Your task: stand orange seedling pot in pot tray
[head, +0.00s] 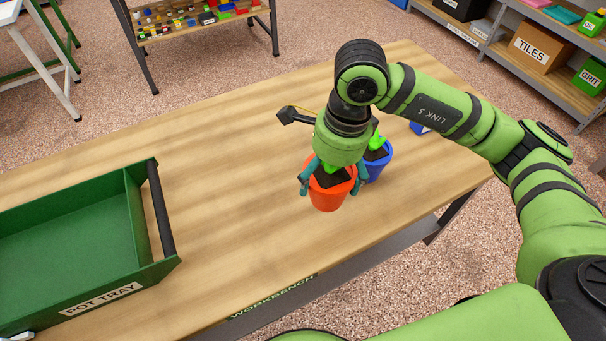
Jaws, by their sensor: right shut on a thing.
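The orange seedling pot (329,195) is upright at the middle of the workbench, with dark soil and a bit of green showing at its top. My right gripper (333,178) reaches down over it from above and is shut on it, with a teal finger at each side of the rim. I cannot tell whether the pot's base touches the bench. The green pot tray (124,276), labelled POT TRAY, stands at the left of the bench; its visible floor is empty. My left gripper is not in view.
A blue pot (377,167) with a seedling stands close behind the orange pot, to its right. A blue object (419,128) lies farther back, partly hidden by my arm. The tray has a dark bar handle (161,208) on its right side. Bare workbench (225,190) lies between.

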